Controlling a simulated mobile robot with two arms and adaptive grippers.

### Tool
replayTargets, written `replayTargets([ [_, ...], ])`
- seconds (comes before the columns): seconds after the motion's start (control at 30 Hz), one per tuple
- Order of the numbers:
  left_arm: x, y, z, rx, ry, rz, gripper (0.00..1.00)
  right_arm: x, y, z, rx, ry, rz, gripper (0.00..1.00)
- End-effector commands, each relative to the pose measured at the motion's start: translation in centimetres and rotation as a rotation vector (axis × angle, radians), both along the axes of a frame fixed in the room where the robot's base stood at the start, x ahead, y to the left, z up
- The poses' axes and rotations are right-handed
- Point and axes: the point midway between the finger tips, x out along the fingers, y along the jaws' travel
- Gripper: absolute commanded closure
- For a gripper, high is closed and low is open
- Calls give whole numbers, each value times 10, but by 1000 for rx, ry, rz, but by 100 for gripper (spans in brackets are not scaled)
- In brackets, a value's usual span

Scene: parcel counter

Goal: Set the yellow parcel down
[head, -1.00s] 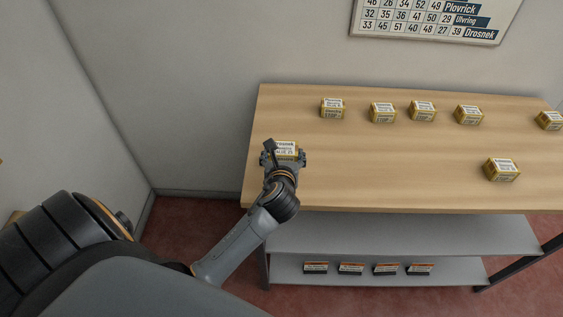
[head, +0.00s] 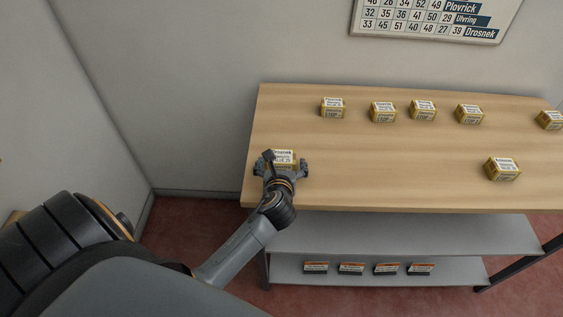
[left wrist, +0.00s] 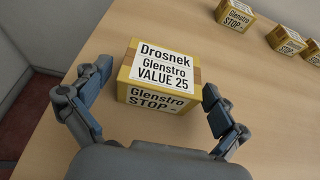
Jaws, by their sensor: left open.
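The yellow parcel (head: 283,156) rests on the wooden counter (head: 385,155) near its left end. In the left wrist view this parcel (left wrist: 160,78) has white labels reading "Drosnek Glenstro VALUE 25" on top and "Glenstro STOP -" on the side. My left gripper (head: 281,170) is open around it. In the left wrist view the fingers of my left gripper (left wrist: 152,98) stand to either side of the parcel, with a gap showing on both sides. The gripper hides part of the parcel in the head view. My right gripper is not in view.
Several similar yellow parcels stand along the back, one of them (head: 333,108) closest behind the gripper. Another parcel (head: 502,168) sits at the front right. The counter's middle is clear. A grey shelf (head: 400,235) lies below. A number board (head: 430,18) hangs on the wall.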

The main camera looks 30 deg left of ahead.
Motion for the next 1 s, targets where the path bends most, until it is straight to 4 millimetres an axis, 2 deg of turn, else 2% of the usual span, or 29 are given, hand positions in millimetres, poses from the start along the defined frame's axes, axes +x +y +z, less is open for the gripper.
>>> replayTargets([
  [0.17, 0, 0, 2, -1, 0, 0, 3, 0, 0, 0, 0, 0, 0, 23],
  [0.27, -6, -4, 5, -1, 1, -1, 3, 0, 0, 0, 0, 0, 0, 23],
  [0.7, -76, -47, 38, -2, 1, -1, 3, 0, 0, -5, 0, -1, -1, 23],
  [1.0, -95, -58, 48, -1, 1, 0, 3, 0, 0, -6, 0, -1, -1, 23],
])
